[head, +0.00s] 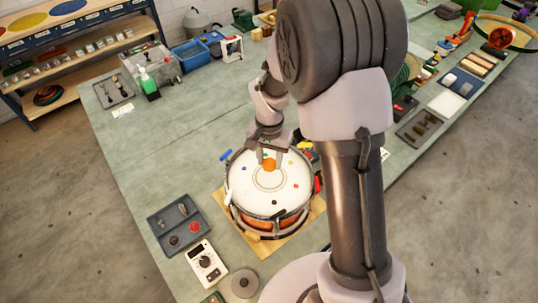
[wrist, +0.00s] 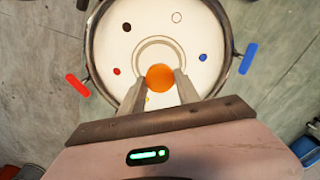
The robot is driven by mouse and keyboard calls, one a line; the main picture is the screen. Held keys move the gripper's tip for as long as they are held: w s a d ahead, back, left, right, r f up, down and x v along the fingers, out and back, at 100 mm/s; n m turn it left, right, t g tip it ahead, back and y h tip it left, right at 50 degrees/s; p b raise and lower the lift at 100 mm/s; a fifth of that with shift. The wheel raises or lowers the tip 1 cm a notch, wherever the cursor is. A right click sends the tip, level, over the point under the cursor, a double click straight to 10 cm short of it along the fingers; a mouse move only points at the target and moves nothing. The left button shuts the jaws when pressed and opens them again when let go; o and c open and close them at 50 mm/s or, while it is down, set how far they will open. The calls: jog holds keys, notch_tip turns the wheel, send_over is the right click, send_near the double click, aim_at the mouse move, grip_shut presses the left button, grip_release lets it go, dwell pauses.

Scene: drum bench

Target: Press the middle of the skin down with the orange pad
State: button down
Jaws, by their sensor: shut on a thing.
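The drum (head: 243,190) stands on a wooden board on the green bench, its pale skin facing up with a ring mark around the middle. Small coloured dots lie around the skin near the rim. My gripper (head: 268,160) is above the skin, shut on the orange pad (head: 269,165). In the wrist view the orange pad (wrist: 160,77) sits between the two fingertips of my gripper (wrist: 161,88), over the lower part of the ring mark on the skin (wrist: 160,25). I cannot tell whether the pad touches the skin.
A red clip (wrist: 78,86) and a blue clip (wrist: 248,58) sit at the drum's rim. A dark tray with knobs (head: 175,224), a white control box (head: 207,264) and a grey disc (head: 245,283) lie left of and in front of the drum.

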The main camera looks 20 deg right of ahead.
aim_at(270, 177)
jog(key=shift+s+f+b, duration=0.3)
jog(key=shift+f+b, duration=0.1)
jog(key=shift+f, duration=0.15)
jog(key=shift+w+f+b, duration=0.1)
jog(key=shift+f+b, duration=1)
jog(key=shift+f, duration=0.6)
jog(key=shift+f+b, duration=0.65)
notch_tip(270, 177, up, 6)
jog(key=p, duration=0.4)
